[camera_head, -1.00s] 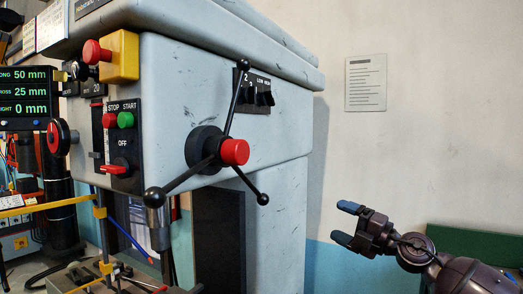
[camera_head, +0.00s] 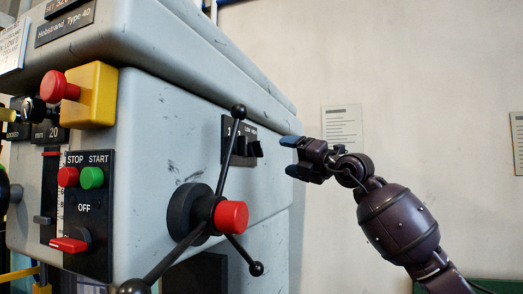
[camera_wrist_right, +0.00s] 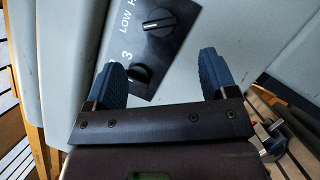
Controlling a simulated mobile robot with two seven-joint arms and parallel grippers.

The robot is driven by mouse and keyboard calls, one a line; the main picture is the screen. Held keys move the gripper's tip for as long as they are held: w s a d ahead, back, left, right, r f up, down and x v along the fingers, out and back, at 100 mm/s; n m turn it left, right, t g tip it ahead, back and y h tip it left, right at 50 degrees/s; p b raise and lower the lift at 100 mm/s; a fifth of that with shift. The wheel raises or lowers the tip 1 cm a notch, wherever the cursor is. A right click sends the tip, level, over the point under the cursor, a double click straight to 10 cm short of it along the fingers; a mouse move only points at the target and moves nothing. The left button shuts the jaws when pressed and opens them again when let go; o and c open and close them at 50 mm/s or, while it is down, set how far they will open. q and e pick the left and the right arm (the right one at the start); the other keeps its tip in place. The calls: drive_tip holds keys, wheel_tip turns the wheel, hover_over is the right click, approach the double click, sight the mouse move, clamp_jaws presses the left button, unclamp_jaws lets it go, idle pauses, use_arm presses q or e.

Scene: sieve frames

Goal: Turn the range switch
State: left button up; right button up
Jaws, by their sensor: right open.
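The range switch (camera_head: 255,148), a black knob under the small LOW and HIGH marking, sits on a dark plate on the side of the grey machine head. In the right wrist view the LOW-marked knob (camera_wrist_right: 158,21) shows a pale pointer line. A second black knob (camera_wrist_right: 141,72) sits beside the number 3, partly behind a finger. My right gripper (camera_head: 293,157) is open and empty, apart from the plate and to its right in the head view. Its blue fingers (camera_wrist_right: 162,68) point toward the plate in the wrist view. My left gripper is not in view.
A three-armed feed handle (camera_head: 231,217) with a red hub juts out below the plate, one lever rising in front of it. A STOP/START panel (camera_head: 97,215) and a yellow box with a red button (camera_head: 98,95) are at left.

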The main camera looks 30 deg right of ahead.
sight(261, 150)
drive_tip(key=p+x, duration=0.2)
drive_tip(key=x, duration=0.6)
drive_tip(key=shift+a+p, duration=0.1)
drive_tip(key=shift+p, duration=0.25)
drive_tip(key=shift+w+a, duration=0.2)
drive_tip(key=shift+w, duration=0.25)
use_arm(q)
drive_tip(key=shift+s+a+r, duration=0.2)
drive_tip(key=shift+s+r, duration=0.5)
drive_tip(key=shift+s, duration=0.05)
use_arm(e)
drive_tip(key=shift+w, duration=0.1)
drive_tip(key=shift+c, duration=0.3)
drive_tip(key=c, duration=0.9)
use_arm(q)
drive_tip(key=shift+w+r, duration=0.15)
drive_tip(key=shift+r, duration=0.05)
